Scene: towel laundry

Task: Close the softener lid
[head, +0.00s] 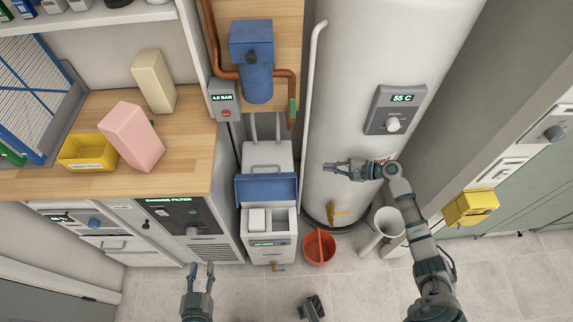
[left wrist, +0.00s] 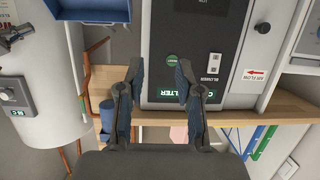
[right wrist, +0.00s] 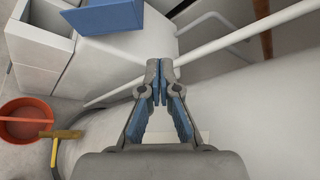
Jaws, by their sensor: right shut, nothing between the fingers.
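The softener (head: 284,228) is a white cabinet on the floor with an open top, and a pale block-shaped part shows inside. Its blue lid (head: 266,188) is raised at the back of the opening. The lid also shows at the top of the right wrist view (right wrist: 106,15) and at the top left of the left wrist view (left wrist: 88,9). My right gripper (head: 326,168) is shut and empty, to the right of the lid and apart from it, in front of the white tank. My left gripper (head: 203,266) is open and empty, low and left of the softener.
A tall white tank (head: 350,120) stands right of the softener. An orange bucket (head: 318,249) sits on the floor beside it. A blue filter housing (head: 256,85) and copper pipe are above. A wooden counter (head: 195,150) holds a pink block and a yellow bin.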

